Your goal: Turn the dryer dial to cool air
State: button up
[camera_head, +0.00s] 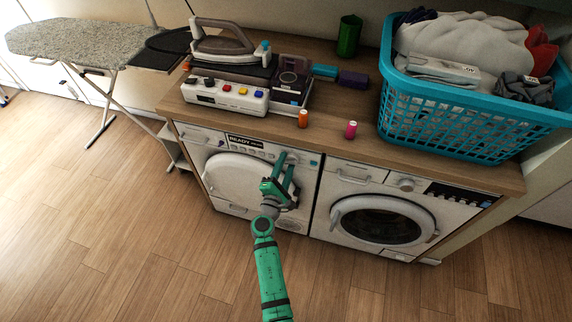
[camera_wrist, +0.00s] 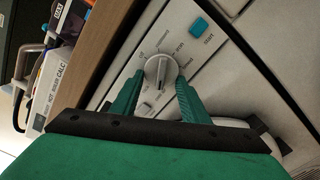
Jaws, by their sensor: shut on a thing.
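The dryer (camera_head: 235,178) is the left white machine under the wooden counter, with a display reading "READY". Its round grey dial (camera_wrist: 160,71) sits on the control panel (camera_wrist: 188,22) in the wrist view, with printed labels around it that are too small to read surely. My gripper (camera_wrist: 157,82) has one green finger on each side of the dial and is shut on it. In the head view my gripper (camera_head: 288,160) reaches the upper right of the dryer front and hides the dial. A teal button (camera_wrist: 199,27) lies on the panel beside the dial.
A washer (camera_head: 340,195) with a round glass door stands right of the dryer. The counter (camera_head: 345,110) above holds an iron (camera_head: 222,42), a teal laundry basket (camera_head: 470,135) and small spools. An ironing board (camera_head: 95,45) stands left. The floor in front is clear.

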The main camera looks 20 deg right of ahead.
jog(key=shift+s+d+f+n, duration=0.1)
jog(key=shift+n, duration=0.65)
jog(key=shift+s+f+n, duration=0.1)
jog(key=shift+n, duration=0.65)
jog(key=o, duration=1)
jog(key=shift+o, duration=0.2)
jog(key=shift+w, duration=0.1)
jog(key=v, duration=1.1)
